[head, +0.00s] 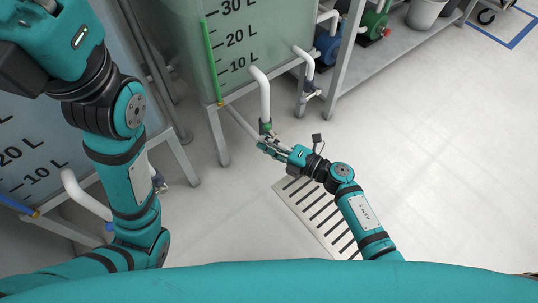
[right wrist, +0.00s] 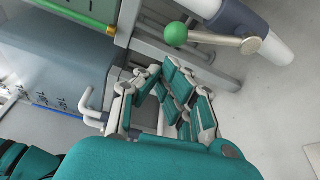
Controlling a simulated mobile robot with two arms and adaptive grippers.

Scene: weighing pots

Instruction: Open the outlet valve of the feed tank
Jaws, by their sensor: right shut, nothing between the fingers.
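A tank with a green level gauge (head: 212,62) and a litre scale stands at the top middle of the head view. Its white outlet pipe (head: 262,95) bends down to a valve with a green knob (head: 266,127). In the right wrist view the green ball knob (right wrist: 175,34) sits on the end of a pale lever (right wrist: 215,40) at the pipe. My right gripper (head: 268,149) is shut and empty, just below the valve; its fingers (right wrist: 172,75) are apart from the knob in the wrist view. My left gripper's body (head: 60,42) is at top left, fingers cut off. No tank name is readable.
A blue-gauged tank (head: 25,150) with its own white pipe (head: 84,195) stands at the left, behind my left arm. A shelf (head: 385,52) with blue and green pumps is at the upper right. A slotted floor grate (head: 310,215) lies below my right gripper. The right floor is clear.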

